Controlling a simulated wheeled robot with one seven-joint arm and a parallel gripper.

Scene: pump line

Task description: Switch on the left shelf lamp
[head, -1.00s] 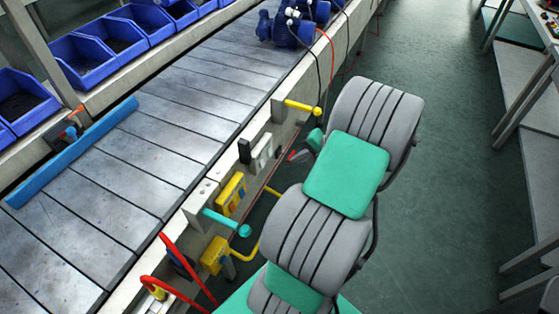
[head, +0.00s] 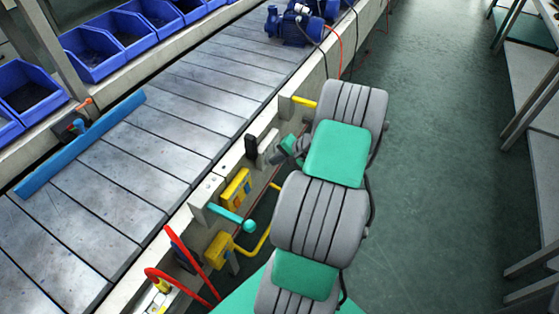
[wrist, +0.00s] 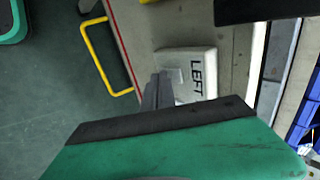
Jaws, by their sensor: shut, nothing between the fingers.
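A white switch box marked LEFT (wrist: 190,74) is mounted on the side of the conveyor frame, with a small pale rocker on its face. In the head view the white box (head: 268,141) is partly behind my gripper. My gripper (wrist: 159,78) is shut and empty, its fingertips right in front of the rocker's lower edge. I cannot tell whether they touch it. In the head view my gripper (head: 273,156) points left at the box. No shelf lamp is visible in either view.
A black piece (head: 251,146) stands beside the box. A yellow box (head: 235,189), a teal handle (head: 233,217) and a yellow lever (head: 304,102) project from the frame nearby. Red hoops (head: 190,262) rise at the front.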

